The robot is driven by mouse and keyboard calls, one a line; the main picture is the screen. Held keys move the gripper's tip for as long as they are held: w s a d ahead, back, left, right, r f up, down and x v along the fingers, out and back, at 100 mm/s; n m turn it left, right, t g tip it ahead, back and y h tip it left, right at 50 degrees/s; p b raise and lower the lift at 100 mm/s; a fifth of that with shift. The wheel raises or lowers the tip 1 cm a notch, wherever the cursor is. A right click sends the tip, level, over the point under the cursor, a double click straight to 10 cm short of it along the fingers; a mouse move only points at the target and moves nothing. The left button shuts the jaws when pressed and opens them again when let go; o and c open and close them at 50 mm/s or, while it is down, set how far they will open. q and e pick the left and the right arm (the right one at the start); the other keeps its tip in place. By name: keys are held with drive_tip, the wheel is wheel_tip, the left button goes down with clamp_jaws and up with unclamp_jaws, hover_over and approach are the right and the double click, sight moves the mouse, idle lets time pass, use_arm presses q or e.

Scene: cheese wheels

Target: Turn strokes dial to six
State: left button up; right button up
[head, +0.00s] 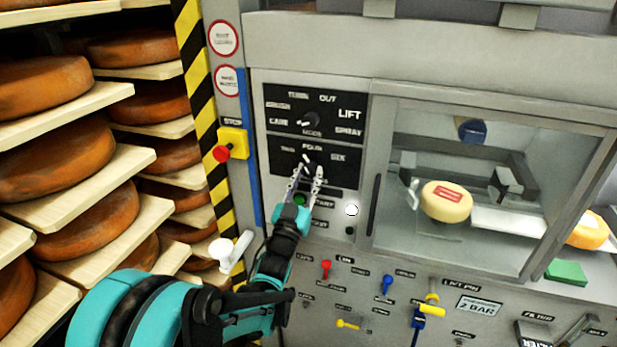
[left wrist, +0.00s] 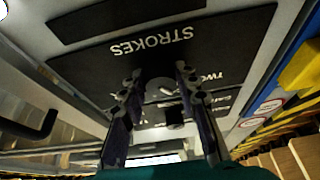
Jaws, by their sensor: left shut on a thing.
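The strokes dial (head: 311,164) is a small dark knob on the lower black label plate of the machine, with TWO, FOUR and SIX printed around it. My left gripper (head: 305,174) reaches up to this plate with its fingers on either side of the knob, shut on it. In the left wrist view the word STROKES shows upside down on the plate, and the dial (left wrist: 161,88) sits between the two fingers (left wrist: 159,76). The fingers partly cover the dial, and I cannot tell which number it points to. My right gripper is not in view.
Above is a mode dial (head: 311,119) ringed by labels. A green button (head: 299,199) lies close below my fingers. A yellow stop box (head: 232,143) with a red knob is at left. A windowed chamber (head: 480,190) holding a cheese is at right. Cheese shelves (head: 95,225) fill the left.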

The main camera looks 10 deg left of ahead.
use_arm(q)
drive_tip(key=m+h, duration=0.1)
drive_tip(key=m, duration=0.2)
drive_tip(key=m+h, duration=0.1)
drive_tip(key=m, duration=0.1)
drive_tip(key=shift+a+g+h, duration=0.25)
drive_tip(key=shift+g+h, duration=0.05)
drive_tip(key=m+h, duration=0.1)
drive_tip(key=m, duration=0.1)
drive_tip(key=m+g+h+p, duration=0.1)
drive_tip(key=m, duration=0.2)
drive_tip(key=shift+r, duration=0.2)
drive_tip(key=m+g+p, duration=0.1)
drive_tip(key=m, duration=0.2)
drive_tip(key=m+g+h+p, duration=0.1)
drive_tip(key=m, duration=0.2)
drive_tip(key=shift+a+r+h, duration=0.15)
drive_tip(key=shift+h, duration=0.15)
drive_tip(key=shift+m+g+p, duration=0.9)
drive_tip(key=shift+m+p, duration=0.1)
drive_tip(key=shift+m, duration=1)
drive_tip(key=o, duration=1.1)
drive_tip(key=shift+o, duration=0.2)
drive_tip(key=r+v, duration=0.1)
drive_tip(key=v, duration=1.1)
drive_tip(key=shift+f, duration=0.5)
